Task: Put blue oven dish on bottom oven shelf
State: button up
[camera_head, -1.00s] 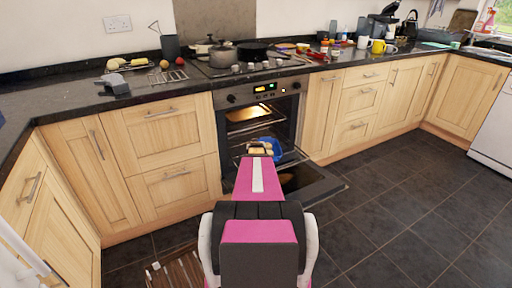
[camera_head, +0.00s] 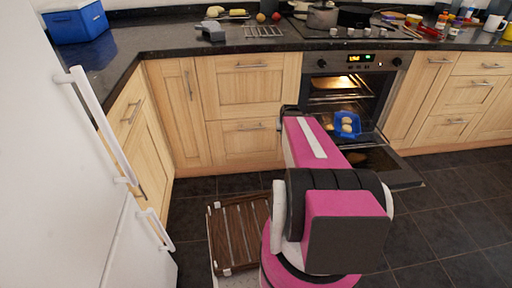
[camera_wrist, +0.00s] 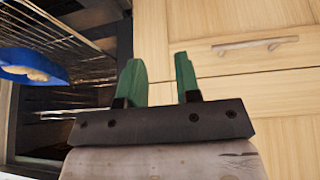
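The blue oven dish (camera_head: 346,131) holds several pale rolls and is at the oven's open front, low down, above the lowered door (camera_head: 384,165). In the wrist view the dish (camera_wrist: 34,72) is at the left edge, by wire shelf bars (camera_wrist: 78,62); it looks to be resting on them, but the contact is not clear. The oven (camera_head: 347,92) is open and lit inside, with an upper shelf visible. My gripper (camera_wrist: 161,82) is open, its two green fingers apart and empty, beside the dish and in front of a wooden drawer. In the head view my arm mostly hides it.
Drawers (camera_head: 250,90) flank the oven. A slatted wooden crate (camera_head: 238,228) is on the floor left of my arm. A white fridge (camera_head: 70,150) stands close on the left. A blue box (camera_head: 75,24) is on the counter. The floor to the right is clear.

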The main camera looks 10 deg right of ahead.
jog(key=s+a+r+n+g, duration=0.1)
jog(key=s+a+g, duration=0.1)
jog(key=s+a, duration=0.3)
jog(key=s+a+r+n+g+y, duration=0.1)
jog(key=s+a+g, duration=0.2)
jog(key=a, duration=0.9)
jog(key=s, duration=0.3)
jog(key=shift+s+a+r, duration=0.15)
jog(key=shift+s+r, duration=0.15)
jog(key=shift+r, duration=0.1)
